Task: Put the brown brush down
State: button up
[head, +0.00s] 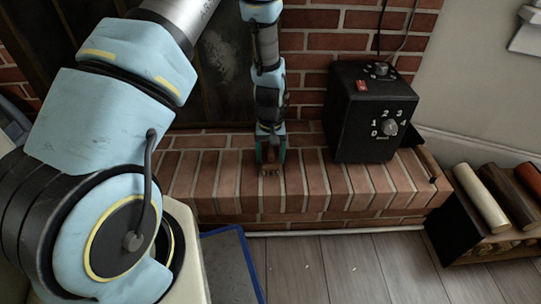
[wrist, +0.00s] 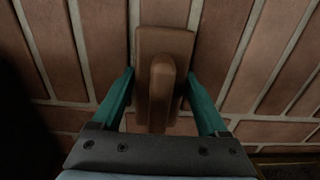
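The brown brush (wrist: 165,44) is between the two teal fingers of my gripper (wrist: 160,76) in the wrist view. The fingertips meet both sides of its wooden body, and its raised grip points toward the camera. In the head view my gripper (head: 270,154) points straight down over the brick hearth ledge. The brush (head: 269,171) shows small and dark at its tips, at or just above the bricks. I cannot tell whether it touches them. Its underside is hidden.
A black control box (head: 371,112) with dials stands on the ledge (head: 342,190) to the right. A dark rack (head: 468,244) with rolled logs is on the floor at far right. A blue-edged mat (head: 230,265) lies in front. The ledge beside my gripper is bare.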

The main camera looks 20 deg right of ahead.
jog(key=shift+o, duration=1.1)
jog(key=shift+r, duration=0.15)
notch_tip(320, 180, up, 12)
jog(key=p, duration=0.4)
jog(key=shift+p, duration=0.3)
jog(key=shift+a+r, duration=0.1)
jog(key=shift+r, duration=0.05)
jog(key=w+a+r+n, duration=0.1)
jog(key=w+a+r, duration=0.1)
jog(key=a+r, duration=0.95)
jog(key=s+a+r, duration=0.3)
jog(key=s+a, duration=0.1)
jog(key=a, duration=0.4)
jog(key=s+a+r+n+t, duration=0.1)
jog(key=s+a+r, duration=0.2)
jog(key=a, duration=0.4)
jog(key=shift+s+a+r+t, duration=0.3)
jog(key=shift+s+a+r, duration=0.05)
jog(key=shift+s+r, duration=0.1)
